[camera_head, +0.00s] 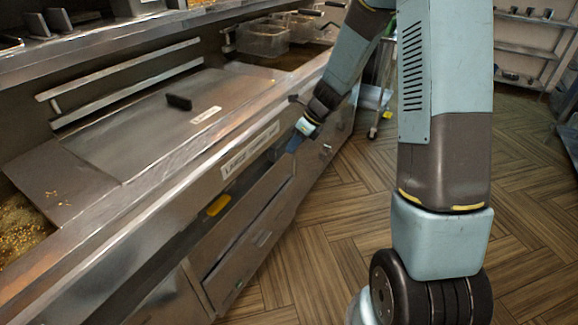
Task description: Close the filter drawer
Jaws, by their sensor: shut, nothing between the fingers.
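The filter drawer (262,238) is a steel front low on the fryer range, at the centre of the view. It stands out from the range, with a dark gap behind its top edge. A yellow item (218,205) shows in that gap. A white label strip (250,151) is on the range front above it. My gripper (291,148) is shut and empty, pointing down at the far end of the drawer's top edge. I cannot tell whether it touches the drawer.
Fryer baskets (262,40) sit at the back of the range. A black handle (178,102) is on the flat steel cover (150,130). A wheeled cart (375,98) stands behind my arm. Steel shelves (530,50) are at the far right. The wooden floor (330,250) before the drawer is clear.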

